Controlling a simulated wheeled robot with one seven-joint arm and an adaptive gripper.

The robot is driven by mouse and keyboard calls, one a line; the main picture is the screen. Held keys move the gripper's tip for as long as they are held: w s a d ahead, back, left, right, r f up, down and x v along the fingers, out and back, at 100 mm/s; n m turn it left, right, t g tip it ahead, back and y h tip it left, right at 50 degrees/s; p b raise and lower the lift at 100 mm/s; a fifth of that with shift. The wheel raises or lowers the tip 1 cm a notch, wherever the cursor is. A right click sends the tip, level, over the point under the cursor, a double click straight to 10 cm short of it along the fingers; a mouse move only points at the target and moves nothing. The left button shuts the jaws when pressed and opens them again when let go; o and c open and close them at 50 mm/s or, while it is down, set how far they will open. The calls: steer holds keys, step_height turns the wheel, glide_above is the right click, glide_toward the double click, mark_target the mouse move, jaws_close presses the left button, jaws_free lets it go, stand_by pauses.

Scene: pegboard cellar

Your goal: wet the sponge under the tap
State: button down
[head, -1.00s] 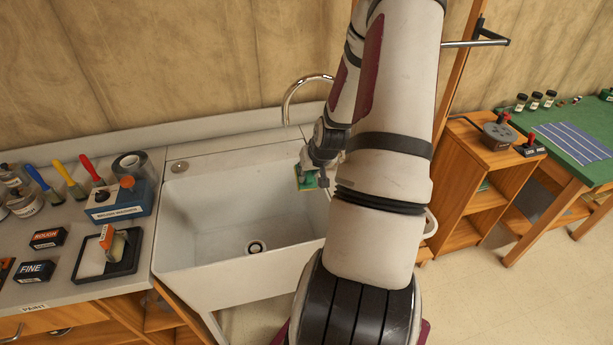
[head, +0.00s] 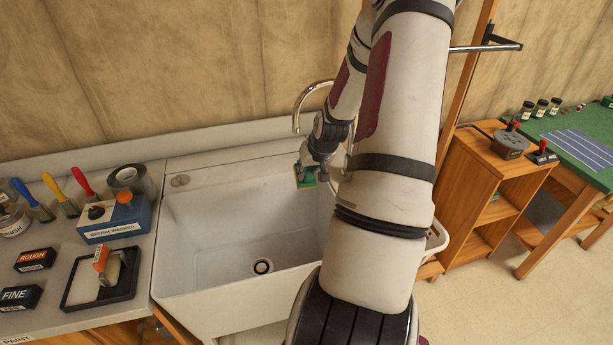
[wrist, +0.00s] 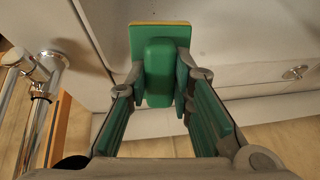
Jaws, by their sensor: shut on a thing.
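The sponge (head: 304,178) is a small green block with a yellow layer. My gripper (head: 313,168) is shut on it and holds it above the right half of the white sink, near the back. The wrist view shows the sponge (wrist: 160,33) between the two green-padded fingers (wrist: 160,85). The chrome tap (head: 297,106) arches up behind the sink, partly hidden by my arm. Its spout end is above the sponge and a little left of it in the head view. Chrome pipes of the tap (wrist: 45,88) show at the left in the wrist view. No running water is visible.
The sink basin (head: 210,235) is empty, with a drain (head: 262,266). A wooden shelf unit (head: 480,215) stands right of the sink.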

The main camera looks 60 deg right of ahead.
steer(key=shift+w+d+f+b, duration=0.15)
steer(key=shift+w+d+f, duration=0.1)
steer(key=shift+w+d, duration=0.5)
steer(key=shift+w+d+f+b, duration=0.2)
steer(key=shift+w+d, duration=0.1)
steer(key=shift+w, duration=0.75)
steer(key=shift+s+a+p, duration=0.65)
steer(key=shift+s+p, duration=0.1)
steer(key=shift+s, duration=0.4)
steer(key=shift+s+a+p, duration=0.7)
steer(key=shift+s+p, duration=0.1)
steer(key=shift+s, duration=0.4)
steer(key=shift+s+a+p, duration=0.65)
steer(key=shift+s+p, duration=0.1)
steer(key=shift+s, duration=0.4)
steer(key=p, duration=0.3)
glide_toward(311, 185)
steer(key=shift+s+a+f, duration=0.55)
steer(key=shift+s+f, duration=0.05)
steer(key=shift+s, duration=0.25)
